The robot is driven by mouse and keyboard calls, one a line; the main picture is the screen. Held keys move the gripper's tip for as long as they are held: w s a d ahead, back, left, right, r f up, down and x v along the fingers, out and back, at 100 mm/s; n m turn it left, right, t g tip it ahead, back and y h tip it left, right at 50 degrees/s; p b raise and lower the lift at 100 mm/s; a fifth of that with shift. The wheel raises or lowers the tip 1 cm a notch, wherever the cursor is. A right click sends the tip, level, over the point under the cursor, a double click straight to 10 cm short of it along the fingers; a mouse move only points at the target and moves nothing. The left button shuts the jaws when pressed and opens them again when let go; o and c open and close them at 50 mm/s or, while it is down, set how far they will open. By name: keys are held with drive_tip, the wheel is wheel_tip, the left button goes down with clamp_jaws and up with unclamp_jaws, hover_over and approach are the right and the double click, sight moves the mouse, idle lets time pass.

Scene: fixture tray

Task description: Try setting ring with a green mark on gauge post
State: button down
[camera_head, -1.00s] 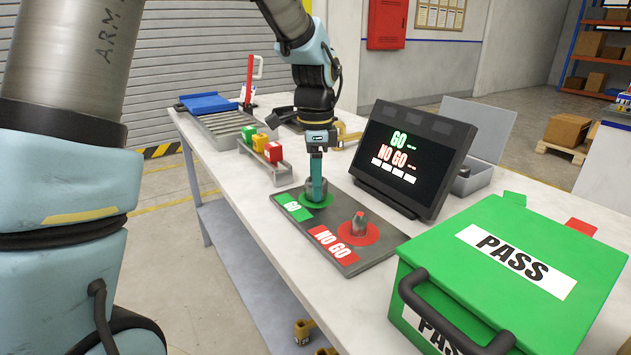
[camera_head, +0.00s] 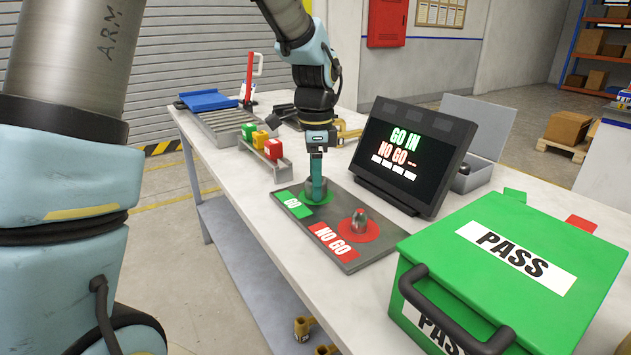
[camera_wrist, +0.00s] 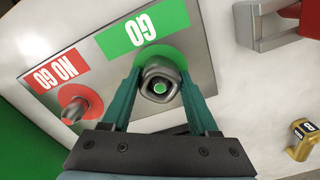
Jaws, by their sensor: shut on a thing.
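The grey metal ring (camera_wrist: 148,76) sits around the GO gauge post, whose green-tipped top (camera_wrist: 160,87) shows inside its hole in the wrist view. My gripper (camera_head: 317,188) is shut on the ring, a teal finger on each side of it. In the head view the ring is low, at the green circle of the gauge plate (camera_head: 375,250), partly hidden by the fingers. I cannot make out a green mark on the ring itself. The NO GO post (camera_head: 359,222) stands bare on its red circle.
The display (camera_head: 412,155) behind the plate reads "GO IN" in green. A green PASS box (camera_head: 460,262) stands at the front right. A small rack (camera_head: 264,160) with green, yellow and red blocks is behind to the left. A grey open bin (camera_head: 475,172) is behind the display.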

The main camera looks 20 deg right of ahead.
drive_tip(key=shift+r+p, duration=3.25)
drive_tip(key=shift+r, duration=0.3)
